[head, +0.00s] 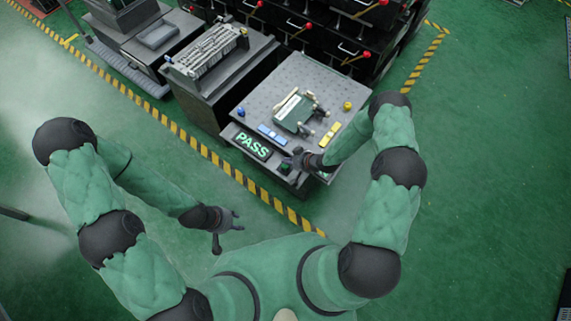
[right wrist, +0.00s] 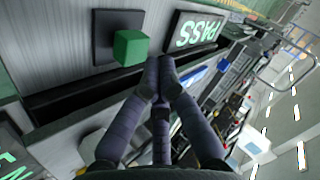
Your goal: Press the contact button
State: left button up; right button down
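The contact button is a green square block on a black plate; it shows in the right wrist view (right wrist: 130,47) and as a small green patch at the front of the bench in the head view (head: 284,168). My right gripper (head: 294,159) is over the bench's front edge, close to the button. In the right wrist view its fingers (right wrist: 165,62) meet at the tips with nothing between them, just right of the button and apart from it in the picture. My left gripper (head: 233,221) hangs over the floor, fingers spread and empty.
A green-lit PASS display (head: 252,146) is left of the button. The grey bench top (head: 290,75) carries a green fixture (head: 296,112), blue and yellow blocks and knobs. Black racks with red-tipped levers stand behind. Striped tape crosses the green floor, which is clear right.

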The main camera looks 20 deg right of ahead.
jog(key=shift+r, duration=0.1)
jog(key=shift+r+p, duration=1.7)
jog(key=shift+r, duration=0.75)
jog(key=shift+f, duration=0.1)
jog(key=s+a+r+g, duration=0.2)
jog(key=s, duration=0.5)
jog(key=s+a+r+m+g+h, duration=0.1)
jog(key=s+r+g, duration=0.1)
jog(key=s, duration=0.6)
jog(key=s+a+r+m+g+h, duration=0.1)
jog(key=s+a+r+g, duration=0.1)
jog(key=s, duration=0.5)
jog(key=shift+s+a+r, duration=0.2)
jog(key=shift+a+r, duration=0.1)
jog(key=shift+r, duration=0.4)
